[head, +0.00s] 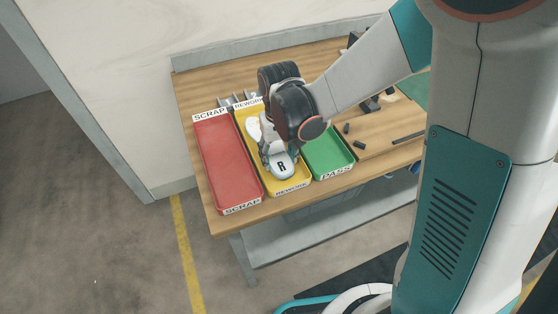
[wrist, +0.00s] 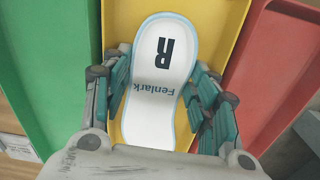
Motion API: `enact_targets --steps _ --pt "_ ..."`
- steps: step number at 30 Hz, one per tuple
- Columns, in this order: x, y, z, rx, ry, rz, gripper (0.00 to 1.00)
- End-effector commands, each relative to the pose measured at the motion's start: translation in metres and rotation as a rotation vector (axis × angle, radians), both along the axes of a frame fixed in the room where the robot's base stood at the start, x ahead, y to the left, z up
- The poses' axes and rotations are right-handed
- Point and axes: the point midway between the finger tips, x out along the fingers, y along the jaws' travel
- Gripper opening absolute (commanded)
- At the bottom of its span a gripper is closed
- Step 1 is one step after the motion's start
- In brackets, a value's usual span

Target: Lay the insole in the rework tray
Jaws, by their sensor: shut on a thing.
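My gripper (head: 273,150) is low over the yellow rework tray (head: 300,182), between the red and green trays. In the wrist view my gripper (wrist: 157,95) has its teal fingers on both long sides of a white insole (wrist: 168,62), shut on its middle. The insole has a pale blue edge, a black R and the word Fenlark. In the head view its R end (head: 283,166) points to the tray's front label. A white rounded shape (head: 253,129) shows behind the gripper; I cannot tell if it is the same insole. Whether the insole touches the tray floor is unclear.
The red scrap tray (head: 228,165) lies to the left and the green pass tray (head: 328,160) to the right, both looking empty. Small dark parts (head: 358,145) lie on the wooden bench to the right. A low grey wall (head: 270,48) edges the bench's back.

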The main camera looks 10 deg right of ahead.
Motion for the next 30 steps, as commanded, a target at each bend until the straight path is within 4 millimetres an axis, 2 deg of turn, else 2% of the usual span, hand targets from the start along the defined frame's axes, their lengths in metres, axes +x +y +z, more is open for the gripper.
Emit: enact_targets --steps 1,2,14,15,17,30 --pt "0.0000 0.0000 -0.0102 0.000 0.000 0.000 0.32" --pt "-0.0001 0.0000 -0.0120 0.000 0.000 0.000 0.32" --pt "-0.0001 0.0000 -0.0148 0.000 0.000 0.000 0.32" --pt "-0.0001 0.0000 -0.0141 0.000 0.000 0.000 0.61" --pt "-0.0002 0.0000 -0.0137 0.000 0.000 0.000 0.74" --pt "-0.0001 0.0000 -0.0114 0.000 0.000 0.000 0.74"
